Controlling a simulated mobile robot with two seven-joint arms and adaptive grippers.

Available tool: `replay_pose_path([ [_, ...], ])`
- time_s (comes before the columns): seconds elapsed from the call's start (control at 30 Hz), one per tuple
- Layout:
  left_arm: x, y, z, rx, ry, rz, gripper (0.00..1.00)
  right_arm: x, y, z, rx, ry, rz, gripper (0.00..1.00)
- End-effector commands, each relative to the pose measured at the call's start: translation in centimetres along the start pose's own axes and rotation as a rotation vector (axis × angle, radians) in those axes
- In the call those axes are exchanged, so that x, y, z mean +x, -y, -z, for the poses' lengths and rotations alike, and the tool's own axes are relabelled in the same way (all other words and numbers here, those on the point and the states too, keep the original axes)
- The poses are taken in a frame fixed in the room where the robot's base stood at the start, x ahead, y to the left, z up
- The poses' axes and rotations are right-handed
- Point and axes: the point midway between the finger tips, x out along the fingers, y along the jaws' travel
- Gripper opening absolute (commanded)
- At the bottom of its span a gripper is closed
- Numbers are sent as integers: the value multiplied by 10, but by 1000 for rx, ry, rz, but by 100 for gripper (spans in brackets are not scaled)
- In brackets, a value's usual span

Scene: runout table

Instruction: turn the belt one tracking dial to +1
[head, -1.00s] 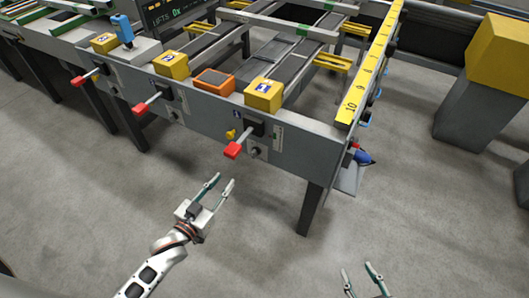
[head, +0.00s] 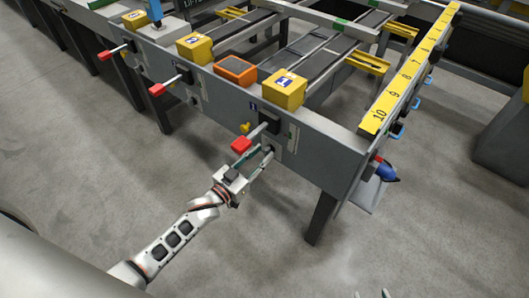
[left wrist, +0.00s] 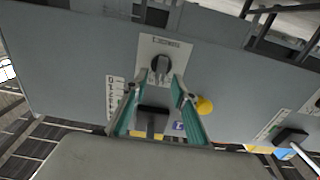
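The belt one tracking dial (left wrist: 161,67) is a dark round knob on a pale marked plate (left wrist: 178,47) in the left wrist view. Its marks are too small to read. In the head view the dial (head: 268,149) is on the table's front panel, below the lever's black housing, partly hidden by my gripper. My left gripper (head: 260,161) is open in front of it; in the left wrist view its teal fingers (left wrist: 155,86) are apart, the dial just beyond and between their tips. I cannot tell whether they touch it. My right gripper (head: 372,294) barely shows at the bottom edge, tips apart.
A red-ended lever (head: 241,145) sticks out just above my left gripper, with a yellow knob (head: 245,127) beside it. Yellow boxes (head: 284,90) and an orange one (head: 235,70) stand on the table. A blue pointed tool (head: 384,172) is at the right corner.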

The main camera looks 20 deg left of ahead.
Motion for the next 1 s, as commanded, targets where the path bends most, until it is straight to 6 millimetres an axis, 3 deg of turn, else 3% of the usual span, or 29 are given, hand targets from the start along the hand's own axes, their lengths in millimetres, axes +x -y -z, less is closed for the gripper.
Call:
replay_pose_path([
  [0.2, 14, -1, -1, 0, 2, 0, 27, 2, -3, 8, 0, -16, -4, 40],
  [0.43, 15, 0, 0, 0, 1, 0, 27, 4, -5, 11, -4, -23, -7, 40],
  [0.47, 15, 0, 0, 0, 1, 0, 24, 4, -5, 11, -4, -23, -7, 40],
  [0.57, 15, 0, 0, 0, 1, 0, 0, 4, -6, 10, -5, -21, -8, 40],
  [0.8, 15, -1, 0, 15, 1, 0, 0, 3, -6, 8, -6, -17, -7, 40],
  [1.0, 15, -3, 0, 178, 1, 0, 0, 0, -4, 4, -4, -9, -4, 40],
])
